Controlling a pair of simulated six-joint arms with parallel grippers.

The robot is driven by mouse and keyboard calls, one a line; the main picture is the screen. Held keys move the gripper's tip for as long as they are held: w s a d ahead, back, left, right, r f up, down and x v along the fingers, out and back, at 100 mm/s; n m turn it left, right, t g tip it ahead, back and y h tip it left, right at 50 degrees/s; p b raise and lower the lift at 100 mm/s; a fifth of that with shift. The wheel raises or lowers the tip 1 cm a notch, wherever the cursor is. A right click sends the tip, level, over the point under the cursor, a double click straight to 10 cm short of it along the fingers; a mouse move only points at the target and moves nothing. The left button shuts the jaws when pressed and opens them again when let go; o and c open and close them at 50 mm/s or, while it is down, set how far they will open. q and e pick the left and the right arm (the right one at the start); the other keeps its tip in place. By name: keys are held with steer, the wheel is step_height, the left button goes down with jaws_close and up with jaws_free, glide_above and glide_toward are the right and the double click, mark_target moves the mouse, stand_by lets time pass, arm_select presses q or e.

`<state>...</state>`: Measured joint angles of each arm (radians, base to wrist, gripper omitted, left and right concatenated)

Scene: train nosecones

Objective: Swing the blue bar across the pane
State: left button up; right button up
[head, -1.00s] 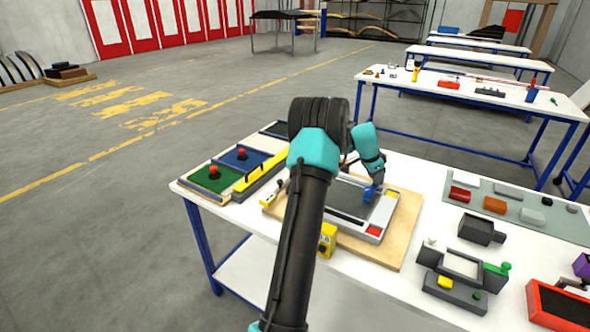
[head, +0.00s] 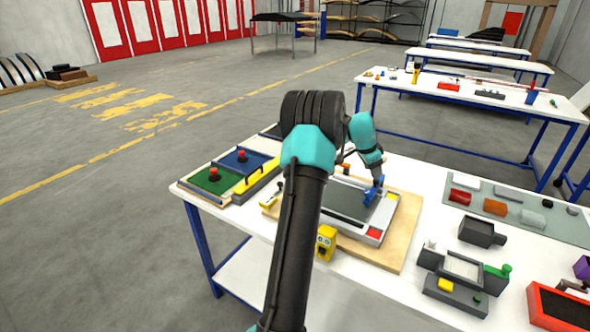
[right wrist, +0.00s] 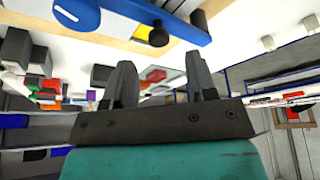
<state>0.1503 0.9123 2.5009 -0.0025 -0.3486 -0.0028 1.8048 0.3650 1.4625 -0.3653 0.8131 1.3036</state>
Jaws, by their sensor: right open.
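The blue bar (head: 373,191) shows in the head view at the right side of the grey pane (head: 348,201), partly hidden by my right gripper (head: 377,178). The pane sits in a light frame on a wooden board. In the right wrist view the blue bar (right wrist: 125,22) runs across the top, with a black knob (right wrist: 158,37) on its end. My right gripper (right wrist: 158,72) has its two fingers apart, with nothing visible between them. The bar lies beyond the fingertips; I cannot tell whether they touch. My left gripper is not in view.
The board (head: 408,225) lies on a white table. A yellow-handled fixture (head: 256,178) and green and blue panels stand left of it. A small yellow block (head: 326,242) is at the front edge. Grey fixtures (head: 450,278) and a parts mat (head: 520,207) lie to the right.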

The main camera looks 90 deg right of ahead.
steer(key=v, duration=1.2)
steer(key=shift+w+r, duration=0.15)
steer(key=shift+r, duration=0.1)
